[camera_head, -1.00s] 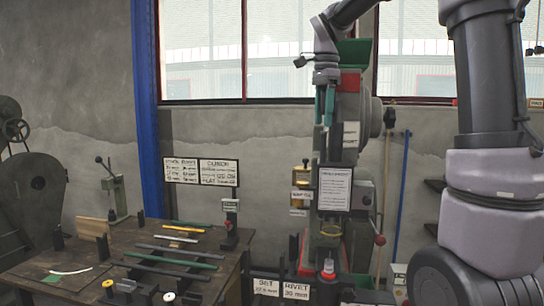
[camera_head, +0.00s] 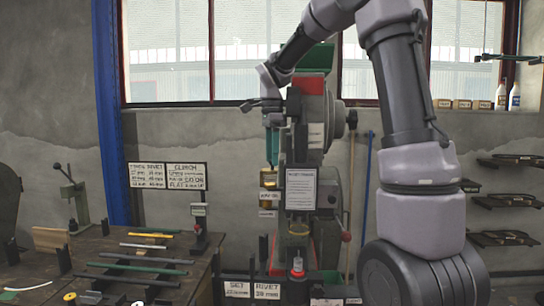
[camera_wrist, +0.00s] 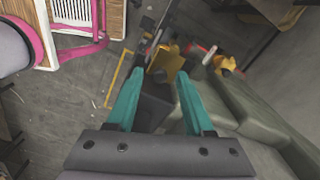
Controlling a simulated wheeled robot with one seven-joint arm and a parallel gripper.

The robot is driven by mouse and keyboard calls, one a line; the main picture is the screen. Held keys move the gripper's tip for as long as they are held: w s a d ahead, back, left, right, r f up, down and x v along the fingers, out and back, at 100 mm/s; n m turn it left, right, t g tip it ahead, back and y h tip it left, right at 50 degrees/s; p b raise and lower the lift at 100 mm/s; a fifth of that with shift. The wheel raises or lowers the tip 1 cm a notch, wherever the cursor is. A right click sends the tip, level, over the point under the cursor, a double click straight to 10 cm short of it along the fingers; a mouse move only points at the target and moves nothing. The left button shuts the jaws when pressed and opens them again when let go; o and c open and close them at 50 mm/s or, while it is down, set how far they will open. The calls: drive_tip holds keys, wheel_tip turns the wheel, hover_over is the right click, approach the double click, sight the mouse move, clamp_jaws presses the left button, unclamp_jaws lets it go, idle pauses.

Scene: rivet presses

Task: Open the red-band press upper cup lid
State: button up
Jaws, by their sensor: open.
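The red-band press (camera_head: 308,84) stands before the window in the head view, a grey-green machine with a red stripe near its top. A gold cup (camera_head: 268,178) sits on its left side above a small label. I cannot tell its lid from its body. My gripper (camera_head: 272,163) points down just above this cup with teal fingers. In the wrist view my gripper (camera_wrist: 160,78) is open and nothing is between the fingers. A gold part (camera_wrist: 167,62) lies beyond the fingertips, tilted in the picture; contact is not visible.
A white sign (camera_head: 300,189) hangs on the press front. A workbench (camera_head: 100,245) with rods stands at the left. In the wrist view another gold part (camera_wrist: 223,64) lies to the right, beside the grey press body (camera_wrist: 235,105).

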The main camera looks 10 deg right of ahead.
drive_tip(key=shift+f, duration=0.15)
clamp_jaws()
